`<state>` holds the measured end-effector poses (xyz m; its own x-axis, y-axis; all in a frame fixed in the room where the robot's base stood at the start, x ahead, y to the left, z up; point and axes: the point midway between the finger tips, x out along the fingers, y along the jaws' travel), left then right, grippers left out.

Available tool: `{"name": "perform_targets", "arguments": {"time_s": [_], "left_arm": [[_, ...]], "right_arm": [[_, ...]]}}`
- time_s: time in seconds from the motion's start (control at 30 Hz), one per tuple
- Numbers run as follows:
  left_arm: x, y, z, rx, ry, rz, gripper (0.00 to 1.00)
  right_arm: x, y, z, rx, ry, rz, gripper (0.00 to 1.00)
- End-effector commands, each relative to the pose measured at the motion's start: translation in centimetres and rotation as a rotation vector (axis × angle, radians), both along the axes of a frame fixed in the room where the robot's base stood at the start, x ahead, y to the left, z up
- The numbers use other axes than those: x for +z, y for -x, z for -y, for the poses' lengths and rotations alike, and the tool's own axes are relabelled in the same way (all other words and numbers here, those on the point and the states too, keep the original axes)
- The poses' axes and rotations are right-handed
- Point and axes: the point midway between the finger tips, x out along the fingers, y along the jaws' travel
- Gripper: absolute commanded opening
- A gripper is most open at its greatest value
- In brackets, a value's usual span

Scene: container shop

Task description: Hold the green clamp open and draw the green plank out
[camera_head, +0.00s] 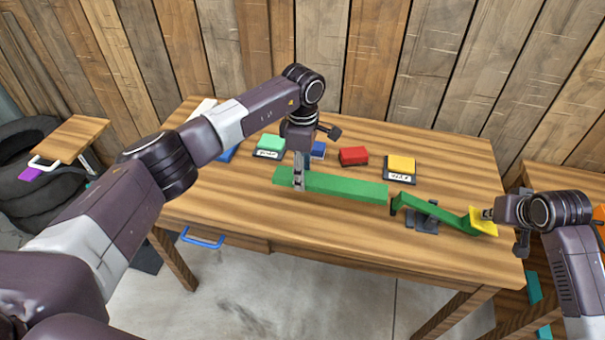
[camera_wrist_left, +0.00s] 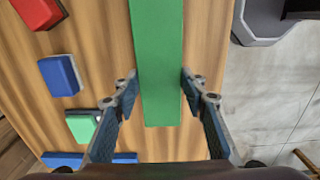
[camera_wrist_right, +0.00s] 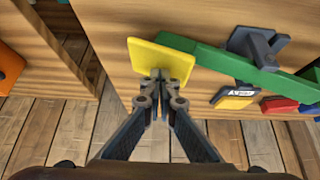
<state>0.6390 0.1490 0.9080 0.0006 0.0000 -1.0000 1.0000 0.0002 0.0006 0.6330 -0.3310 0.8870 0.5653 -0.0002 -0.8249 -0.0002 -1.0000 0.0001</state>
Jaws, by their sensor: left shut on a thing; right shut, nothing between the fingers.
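The long green plank (camera_head: 335,187) lies left to right above the middle of the table. My left gripper (camera_head: 299,172) is shut on it near its left end; in the left wrist view the fingers (camera_wrist_left: 160,88) flank the green plank (camera_wrist_left: 161,50). The green clamp (camera_head: 440,212) has a dark grey base (camera_head: 424,222) and a yellow pad (camera_head: 484,221) at its right end. Its left tip is close to the plank's right end; I cannot tell if they touch. My right gripper (camera_wrist_right: 160,82) is shut and empty, its tips at the edge of the yellow pad (camera_wrist_right: 150,58).
Behind the plank stand green (camera_head: 270,142), blue (camera_head: 318,150), red (camera_head: 354,156) and yellow (camera_head: 401,164) blocks, some with labels. A blue handle (camera_head: 203,238) is on the table's front.

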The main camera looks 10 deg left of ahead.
Motion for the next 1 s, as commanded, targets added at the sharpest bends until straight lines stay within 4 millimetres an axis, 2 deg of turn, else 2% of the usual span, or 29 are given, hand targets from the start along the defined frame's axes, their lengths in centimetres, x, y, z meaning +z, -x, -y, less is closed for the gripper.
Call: {"name": "perform_targets", "arguments": {"time_s": [0.17, 1.0], "left_arm": [[0.0, 0.0, 0.0, 0.0, 0.001, 0.001, 0.09], [0.0, 0.0, 0.0, 0.0, 0.001, 0.001, 0.09]], "right_arm": [[0.4, 0.1, -0.1, 0.001, -0.002, -0.005, 0.0], [6.5, 0.0, 0.0, 0.0, 0.0, 0.0, 0.0]]}}
